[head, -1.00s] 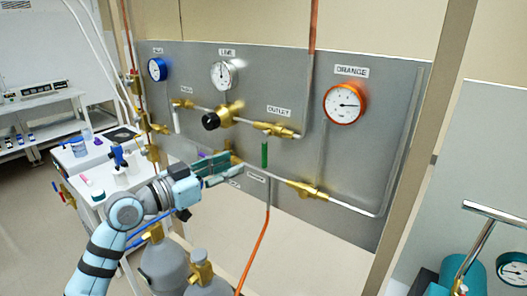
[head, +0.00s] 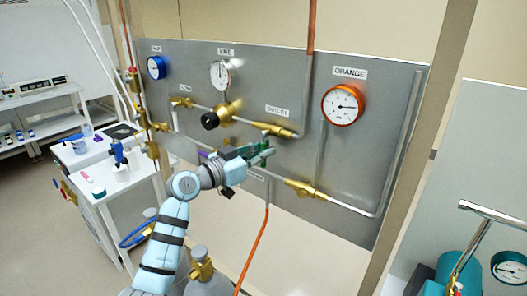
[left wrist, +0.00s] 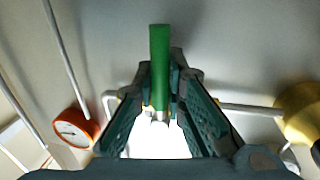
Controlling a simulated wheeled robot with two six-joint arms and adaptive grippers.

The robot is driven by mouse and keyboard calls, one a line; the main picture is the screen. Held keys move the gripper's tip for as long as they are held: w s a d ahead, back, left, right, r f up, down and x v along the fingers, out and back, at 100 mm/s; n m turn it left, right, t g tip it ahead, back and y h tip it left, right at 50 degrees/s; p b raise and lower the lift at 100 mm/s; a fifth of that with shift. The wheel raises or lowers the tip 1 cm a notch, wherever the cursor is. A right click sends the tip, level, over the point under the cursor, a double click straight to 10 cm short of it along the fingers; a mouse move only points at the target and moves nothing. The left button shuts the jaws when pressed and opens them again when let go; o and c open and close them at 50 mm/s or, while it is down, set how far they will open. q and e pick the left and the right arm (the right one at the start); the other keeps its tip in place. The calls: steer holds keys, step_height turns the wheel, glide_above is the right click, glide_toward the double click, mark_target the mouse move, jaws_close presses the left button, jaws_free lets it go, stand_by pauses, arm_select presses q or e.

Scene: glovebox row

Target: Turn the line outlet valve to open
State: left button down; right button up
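The line outlet valve (head: 273,129) is a brass body on the grey panel, below the OUTLET label (head: 278,112). Its green handle hangs down from it and is mostly hidden by my left gripper (head: 264,151) in the head view. In the left wrist view the green handle (left wrist: 160,55) stands upright between the two fingertips. The fingers lie close along both sides of it, and my left gripper looks shut on the handle. My right gripper is not in view.
The panel carries a blue gauge (head: 156,67), the line gauge (head: 220,75) and an orange gauge (head: 343,104). A black-knobbed brass regulator (head: 222,116) sits left of the valve. A lower brass valve (head: 303,189) and an orange hose (head: 253,250) are near my arm.

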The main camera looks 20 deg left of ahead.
arm_select(q)
steer(key=shift+d, duration=0.1)
stand_by(0.4)
steer(key=shift+s+d+r+n+t+p, duration=0.15)
steer(key=shift+d+n, duration=0.15)
steer(key=shift+n, duration=0.5)
steer(key=shift+s+d+f+n+t+p, duration=0.15)
steer(key=shift+d+n, duration=0.1)
steer(key=shift+n, duration=0.55)
steer(key=shift+s+d+r+n+t+p, duration=0.1)
steer(key=shift+d+r+n+t+p, duration=0.2)
steer(key=shift+n, duration=0.65)
steer(key=shift+s+d+r+n+p, duration=0.1)
steer(key=shift+d+n+p, duration=0.25)
steer(key=shift+n, duration=0.6)
steer(key=c, duration=1.6)
jaws_free()
steer(key=shift+c, duration=0.2)
